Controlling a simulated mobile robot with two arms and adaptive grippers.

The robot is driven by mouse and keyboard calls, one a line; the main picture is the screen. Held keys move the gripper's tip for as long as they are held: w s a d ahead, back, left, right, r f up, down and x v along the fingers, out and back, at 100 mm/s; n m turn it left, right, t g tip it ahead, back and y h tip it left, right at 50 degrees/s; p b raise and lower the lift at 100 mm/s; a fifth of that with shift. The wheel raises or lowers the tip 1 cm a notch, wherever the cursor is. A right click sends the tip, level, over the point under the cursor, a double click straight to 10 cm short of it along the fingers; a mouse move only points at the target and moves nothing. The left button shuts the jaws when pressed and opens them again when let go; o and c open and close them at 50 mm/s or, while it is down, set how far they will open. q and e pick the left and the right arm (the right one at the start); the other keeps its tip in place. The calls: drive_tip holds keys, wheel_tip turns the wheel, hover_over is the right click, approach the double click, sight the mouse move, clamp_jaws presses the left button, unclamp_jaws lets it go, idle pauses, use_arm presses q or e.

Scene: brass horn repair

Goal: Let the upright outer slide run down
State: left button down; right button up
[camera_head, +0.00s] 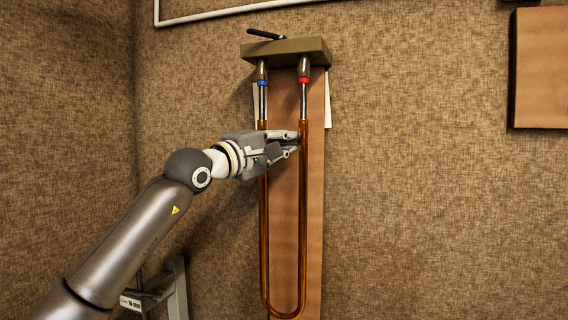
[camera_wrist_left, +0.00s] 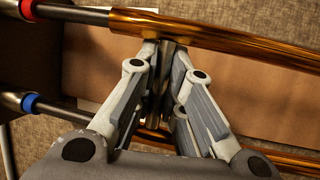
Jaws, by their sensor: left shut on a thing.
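The outer slide (camera_head: 303,220) is a long amber-brass U, hanging upright with its bend at the bottom. Bare silver inner tubes (camera_head: 304,100) show above its top ends, below a red ring (camera_head: 304,80) and a blue ring (camera_head: 263,82). My left gripper (camera_head: 297,143) comes in from the left across the blue-ring leg and is shut on the outer slide near its top, at the red-ring leg. In the left wrist view the fingertips (camera_wrist_left: 165,50) close beside the red-ring leg (camera_wrist_left: 215,35), around metal between the legs; the exact contact is partly hidden. My right gripper is out of view.
A wooden block (camera_head: 290,50) with a black lever (camera_head: 264,34) holds the tubes at the top. A brown board (camera_head: 315,200) stands close behind the slide. A grey bracket (camera_head: 176,290) is at lower left.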

use_arm(q)
drive_tip(key=shift+r+p, duration=0.45)
drive_tip(key=shift+r, duration=1.15)
drive_tip(key=c, duration=1.8)
unclamp_jaws()
drive_tip(key=shift+s+a+f, duration=0.1)
drive_tip(key=shift+a+f, duration=0.05)
drive_tip(key=v, duration=1.1)
drive_tip(key=shift+s+a, duration=0.15)
drive_tip(key=shift+s, duration=0.15)
drive_tip(key=shift+f, duration=0.1)
